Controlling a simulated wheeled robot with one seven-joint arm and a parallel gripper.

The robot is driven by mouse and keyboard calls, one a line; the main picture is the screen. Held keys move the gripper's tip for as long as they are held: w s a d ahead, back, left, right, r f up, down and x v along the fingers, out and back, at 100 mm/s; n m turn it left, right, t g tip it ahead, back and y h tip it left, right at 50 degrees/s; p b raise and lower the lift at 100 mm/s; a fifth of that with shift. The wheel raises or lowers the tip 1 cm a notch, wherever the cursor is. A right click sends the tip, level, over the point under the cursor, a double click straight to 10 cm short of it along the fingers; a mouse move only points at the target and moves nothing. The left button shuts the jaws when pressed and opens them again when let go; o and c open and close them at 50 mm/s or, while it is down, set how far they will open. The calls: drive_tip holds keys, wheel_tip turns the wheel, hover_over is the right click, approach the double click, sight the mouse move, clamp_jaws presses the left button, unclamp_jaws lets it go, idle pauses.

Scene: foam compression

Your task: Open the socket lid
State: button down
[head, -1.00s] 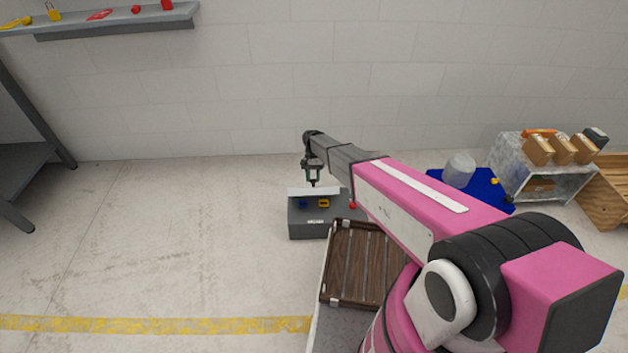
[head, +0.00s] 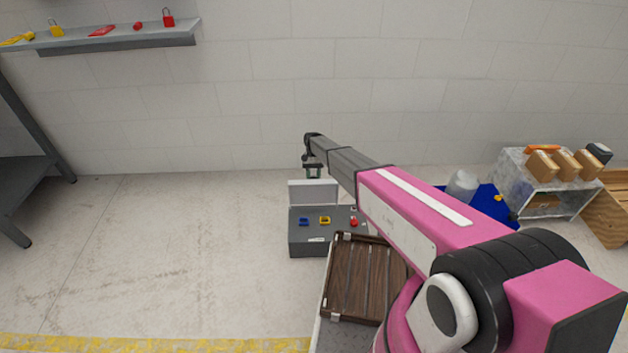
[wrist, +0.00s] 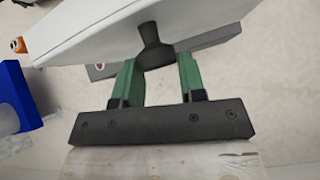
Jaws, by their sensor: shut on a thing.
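The grey socket box (head: 313,244) stands on the floor. Its pale lid (head: 313,193) stands up along the back edge, leaving blue and yellow sockets in view on top. In the wrist view the lid (wrist: 95,30) is a large white panel with a black knob (wrist: 153,48). My gripper (head: 313,172) is at the top of the lid, on its far side. In the wrist view its green fingers (wrist: 160,72) stand either side of the knob, shut on it; the exact contact is hard to see.
A brown slatted case (head: 366,280) lies in front of the box, under my arm. The floor at left is clear.

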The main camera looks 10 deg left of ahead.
drive_tip(key=shift+w+a+f+g, duration=0.4)
drive_tip(key=shift+a+f, duration=0.05)
drive_tip(key=shift+s, duration=0.1)
drive_tip(key=c, duration=0.7)
unclamp_jaws()
drive_tip(key=shift+c, duration=0.2)
drive_tip(key=shift+r, duration=0.1)
drive_tip(key=v, duration=1)
drive_tip(key=shift+w+a+r, duration=0.15)
drive_tip(key=shift+w+r, duration=0.1)
drive_tip(key=shift+w, duration=0.05)
